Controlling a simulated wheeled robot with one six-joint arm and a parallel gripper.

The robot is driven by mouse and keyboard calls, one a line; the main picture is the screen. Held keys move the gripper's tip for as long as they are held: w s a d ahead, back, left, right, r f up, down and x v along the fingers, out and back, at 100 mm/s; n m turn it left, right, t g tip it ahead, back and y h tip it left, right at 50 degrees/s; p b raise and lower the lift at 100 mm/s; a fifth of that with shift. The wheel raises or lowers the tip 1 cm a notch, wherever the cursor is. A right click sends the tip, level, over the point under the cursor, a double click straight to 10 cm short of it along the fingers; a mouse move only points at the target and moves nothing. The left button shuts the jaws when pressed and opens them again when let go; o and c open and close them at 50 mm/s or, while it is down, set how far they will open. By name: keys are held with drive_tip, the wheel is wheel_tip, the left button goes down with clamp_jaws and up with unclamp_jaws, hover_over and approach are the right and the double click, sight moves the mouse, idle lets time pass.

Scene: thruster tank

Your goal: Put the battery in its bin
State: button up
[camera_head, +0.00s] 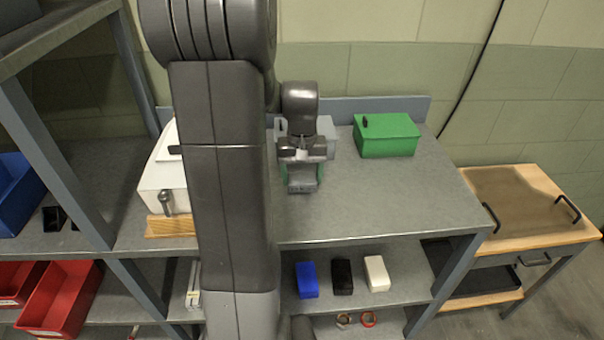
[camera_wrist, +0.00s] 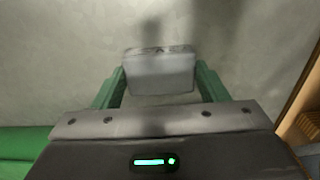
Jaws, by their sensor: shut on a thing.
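My gripper (camera_head: 303,178) is over the grey worktop, left of the green box, with its green fingers pointing down. In the wrist view the fingers (camera_wrist: 160,84) are shut on a grey block (camera_wrist: 160,74) with a darker top edge, which looks like the battery. The block (camera_head: 302,187) shows low between the fingers in the head view. I cannot tell whether it touches the worktop. Red bins (camera_head: 60,300) stand on the lower left shelf, and a blue bin (camera_head: 18,190) stands above them at the left edge. No label shows which is the battery's bin.
A green box (camera_head: 386,136) stands at the worktop's back right. A white machine (camera_head: 160,180) with a handle is partly hidden behind my arm. Blue, black and white blocks (camera_head: 342,276) lie on the shelf below. A wooden bench (camera_head: 525,205) stands at right. The worktop's front right is clear.

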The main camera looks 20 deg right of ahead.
drive_tip(key=shift+f, duration=0.15)
drive_tip(key=o, duration=1.3)
